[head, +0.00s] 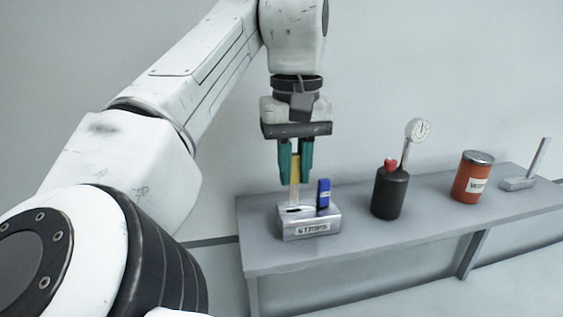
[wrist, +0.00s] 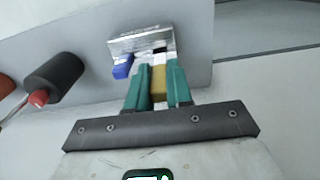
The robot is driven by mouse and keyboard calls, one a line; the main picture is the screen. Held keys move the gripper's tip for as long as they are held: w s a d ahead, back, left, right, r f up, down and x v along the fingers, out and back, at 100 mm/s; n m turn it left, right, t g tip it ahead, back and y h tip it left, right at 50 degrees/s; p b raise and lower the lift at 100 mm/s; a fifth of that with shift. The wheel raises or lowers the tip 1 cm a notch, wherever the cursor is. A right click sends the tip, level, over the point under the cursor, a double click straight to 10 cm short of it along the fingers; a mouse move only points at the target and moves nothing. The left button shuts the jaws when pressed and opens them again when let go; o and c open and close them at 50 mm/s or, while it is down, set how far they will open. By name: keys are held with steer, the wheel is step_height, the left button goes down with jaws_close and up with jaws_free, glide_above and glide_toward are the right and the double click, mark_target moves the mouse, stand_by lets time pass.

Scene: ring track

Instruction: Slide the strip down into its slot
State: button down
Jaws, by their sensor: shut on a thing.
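My gripper (head: 295,176) has green fingers and is shut on a strip (head: 295,168) with a yellow upper part and a pale lower part. The strip hangs upright over the grey block labelled STRIPS (head: 310,230). Its lower end is close to the block's top; I cannot tell whether it has entered a slot. A dark slot shows on the left of the block's top. A blue strip (head: 323,194) stands upright in the block, right of the held one. In the wrist view, the yellow part (wrist: 159,84) is between the fingers, with the blue strip (wrist: 122,68) to the left.
The block stands near the left end of a grey bench (head: 345,250). To its right are a black cup (head: 390,194) with a red heart and a dial-topped stem, an orange can (head: 472,180) and a grey tool with an upright handle (head: 522,180). The wall is behind.

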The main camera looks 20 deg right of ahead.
mark_target(294, 183)
steer(key=shift+f+b, duration=0.8)
steer(key=shift+f, duration=1.75)
stand_by(0.4)
steer(key=c, duration=0.9)
jaws_free()
steer(key=shift+c, duration=0.2)
steer(key=shift+r, duration=0.1)
step_height(294, 183, up, 11)
steer(key=shift+f, duration=0.2)
